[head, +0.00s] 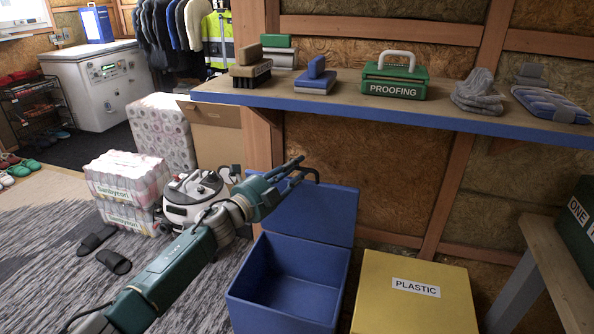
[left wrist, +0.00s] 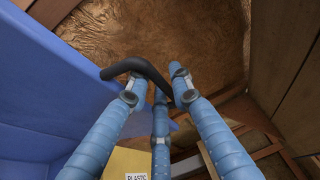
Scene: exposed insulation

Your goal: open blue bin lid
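The blue bin (head: 288,285) stands on the floor with its inside exposed and empty. Its blue lid (head: 325,212) is raised, standing up steeply at the back of the bin. The lid also fills the left side of the left wrist view (left wrist: 50,85). My left gripper (head: 292,170) is at the lid's upper edge. In the left wrist view its blue fingers (left wrist: 158,88) are spread apart around a black curved handle (left wrist: 143,66). I cannot tell whether they touch it. My right gripper is not in view.
A yellow bin labelled PLASTIC (head: 410,300) stands to the right of the blue bin. A blue-edged shelf (head: 400,105) with several items runs above. A white and grey machine (head: 190,198) stands on the left. A bench (head: 560,255) is at the right.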

